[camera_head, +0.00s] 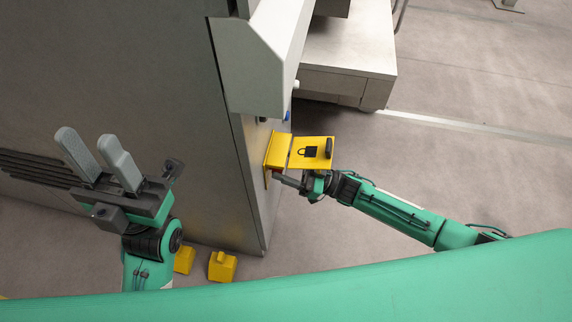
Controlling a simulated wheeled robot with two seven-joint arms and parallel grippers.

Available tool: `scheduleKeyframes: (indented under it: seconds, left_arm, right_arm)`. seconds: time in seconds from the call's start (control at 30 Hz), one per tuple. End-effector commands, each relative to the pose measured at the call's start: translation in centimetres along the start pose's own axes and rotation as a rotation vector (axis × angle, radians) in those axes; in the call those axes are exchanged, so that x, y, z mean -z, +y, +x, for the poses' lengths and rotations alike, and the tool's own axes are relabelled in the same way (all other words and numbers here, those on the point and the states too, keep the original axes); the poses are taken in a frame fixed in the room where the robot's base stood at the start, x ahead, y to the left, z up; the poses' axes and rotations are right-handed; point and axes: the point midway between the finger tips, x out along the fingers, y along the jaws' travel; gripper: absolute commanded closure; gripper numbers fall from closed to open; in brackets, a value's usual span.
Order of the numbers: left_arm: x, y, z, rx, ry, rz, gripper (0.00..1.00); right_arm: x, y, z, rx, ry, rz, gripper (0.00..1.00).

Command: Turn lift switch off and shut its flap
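The yellow switch box (277,151) is mounted on the side of the grey machine cabinet. Its yellow flap (322,158), marked with a black padlock, stands open and sticks out to the right. The lift switch itself is hidden from this view. My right gripper (284,180) reaches in from the right, just below the flap, with its tip at the lower part of the box. The flap and box partly cover it, so I cannot tell its opening or contact. My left gripper (90,142) is open and empty, pointing up in front of the cabinet, well away from the box.
The large grey cabinet (130,85) fills the left, with a light grey housing (262,65) jutting out above the box. A grey bench (345,50) stands behind. Yellow blocks (222,266) sit on the floor at the cabinet's foot. Floor to the right is clear.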

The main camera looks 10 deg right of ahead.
Motion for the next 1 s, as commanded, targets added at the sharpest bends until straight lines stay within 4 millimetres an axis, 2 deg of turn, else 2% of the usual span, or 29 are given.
scheduleKeyframes:
  seconds: [0.37,0.4,0.5,0.83,1.0]
  left_arm:
    - [0.0,0.0,0.1,0.005,0.003,0.001,0.64]
    - [0.0,0.0,0.1,0.006,0.003,0.001,0.64]
    - [0.0,0.0,0.1,0.006,0.004,0.001,0.64]
    - [0.0,0.0,0.1,0.004,0.005,0.0,0.64]
    - [0.1,0.0,0.4,0.0,0.004,0.0,0.64]
  right_arm:
    - [-0.1,0.0,-0.1,0.002,-0.003,-0.007,0.63]
    - [-0.1,0.0,-0.1,0.002,-0.003,-0.007,0.34]
    - [-0.1,0.0,-0.1,0.002,-0.003,-0.006,0.18]
    - [0.0,0.0,-0.4,0.001,-0.003,-0.005,0.18]
    - [0.0,0.0,-2.7,-0.001,-0.006,-0.005,0.18]
